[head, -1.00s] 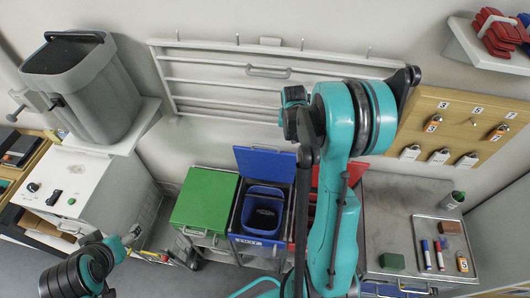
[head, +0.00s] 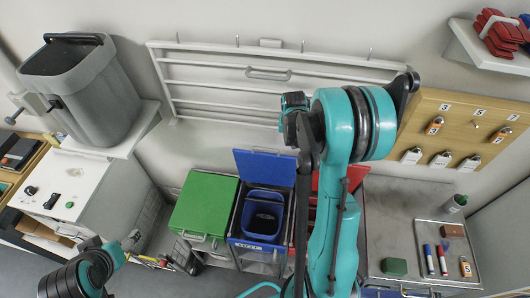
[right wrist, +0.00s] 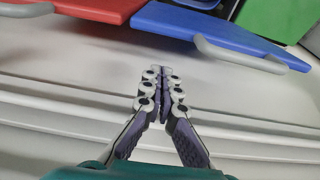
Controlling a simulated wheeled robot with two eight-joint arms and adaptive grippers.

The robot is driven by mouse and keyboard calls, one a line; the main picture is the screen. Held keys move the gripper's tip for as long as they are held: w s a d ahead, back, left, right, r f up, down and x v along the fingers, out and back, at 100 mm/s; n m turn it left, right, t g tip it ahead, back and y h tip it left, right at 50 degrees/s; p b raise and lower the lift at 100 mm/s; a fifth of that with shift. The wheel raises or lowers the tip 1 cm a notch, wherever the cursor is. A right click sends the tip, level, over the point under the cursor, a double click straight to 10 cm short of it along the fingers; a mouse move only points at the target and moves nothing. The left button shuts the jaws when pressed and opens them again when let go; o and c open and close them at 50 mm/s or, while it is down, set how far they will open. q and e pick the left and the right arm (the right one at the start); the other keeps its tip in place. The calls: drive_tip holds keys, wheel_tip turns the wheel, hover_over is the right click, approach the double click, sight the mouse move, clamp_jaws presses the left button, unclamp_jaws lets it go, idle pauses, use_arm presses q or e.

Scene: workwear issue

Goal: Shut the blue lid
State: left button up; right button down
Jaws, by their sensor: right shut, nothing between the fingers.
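The blue lid (head: 265,167) stands open, tilted up at the back of a blue bin (head: 260,243) with a labelled front. It also shows in the right wrist view (right wrist: 190,22), with a grey handle (right wrist: 238,56) along its edge. My right gripper (right wrist: 162,72) is shut and empty. Its fingertips are near the lid's edge in that view, with no clear contact. In the head view the right gripper is hidden behind my arm. My left arm is at the lower left; the small part at its end (head: 131,240) is too unclear to show its jaws.
A green lid (head: 204,202) lies closed left of the blue bin. A red lid (head: 352,176) is to the right, partly behind my right arm; it also shows in the wrist view (right wrist: 95,8). A white wall rack (head: 210,72) is behind. A metal table (head: 390,215) stands right.

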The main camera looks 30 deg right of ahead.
drive_tip(key=shift+f, duration=0.15)
idle(0.4)
drive_tip(key=b, duration=0.5)
hover_over(286, 167)
drive_tip(key=w+d, duration=0.2)
drive_tip(key=shift+f, duration=2.65)
drive_tip(key=shift+w+d, duration=0.1)
drive_tip(key=shift+w, duration=0.1)
drive_tip(key=shift+s+a+b, duration=0.6)
drive_tip(key=shift+s+a, duration=1.8)
drive_tip(key=shift+s, duration=0.5)
wheel_tip(286, 167, up, 10)
drive_tip(key=p, duration=0.7)
drive_tip(key=shift+f, duration=0.25)
drive_tip(key=shift+w, duration=0.1)
